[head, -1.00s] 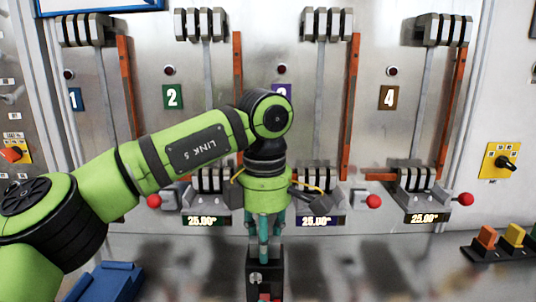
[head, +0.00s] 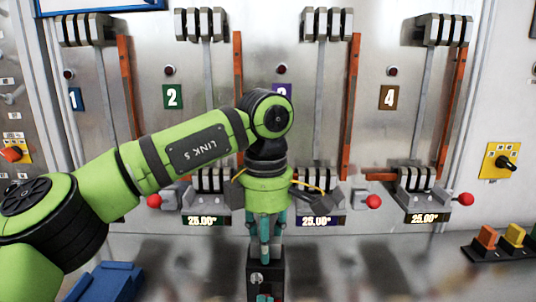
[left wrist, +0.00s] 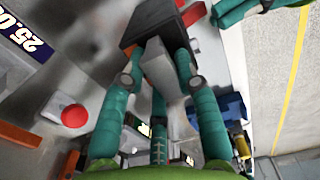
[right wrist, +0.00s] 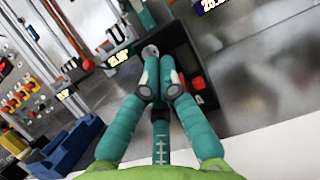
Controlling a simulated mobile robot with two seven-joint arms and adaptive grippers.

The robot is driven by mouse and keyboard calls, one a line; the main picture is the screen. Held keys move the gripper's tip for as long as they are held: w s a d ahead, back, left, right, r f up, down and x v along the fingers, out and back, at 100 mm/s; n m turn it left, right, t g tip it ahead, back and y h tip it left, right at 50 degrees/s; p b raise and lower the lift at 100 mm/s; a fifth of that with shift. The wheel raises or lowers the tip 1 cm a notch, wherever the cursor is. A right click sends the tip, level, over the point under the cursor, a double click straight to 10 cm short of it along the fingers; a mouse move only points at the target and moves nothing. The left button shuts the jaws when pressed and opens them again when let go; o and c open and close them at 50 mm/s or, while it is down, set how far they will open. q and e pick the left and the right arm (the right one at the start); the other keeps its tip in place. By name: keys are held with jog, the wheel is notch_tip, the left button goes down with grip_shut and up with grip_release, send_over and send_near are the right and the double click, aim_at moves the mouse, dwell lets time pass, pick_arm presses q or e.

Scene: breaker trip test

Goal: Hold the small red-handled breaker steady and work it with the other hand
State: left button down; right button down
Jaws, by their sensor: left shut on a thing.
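The small breaker (head: 257,268) is a dark box with a pale round spot on its front, low in the middle of the head view. My left gripper (head: 265,252) comes down from above and is shut on its top. The red handle (right wrist: 195,83) shows just right of those fingers. Whether they touch the box is unclear. Only a bit of teal finger shows at the head view's bottom edge.
A metal panel with several large switches and red-knobbed levers (head: 373,202) stands behind. A blue bin (head: 108,282) lies at lower left. A block with orange, yellow and green pieces (head: 497,248) is at right. The shiny counter right of the breaker is clear.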

jog(key=c, duration=1.4)
grip_release()
jog(key=v, duration=1.2)
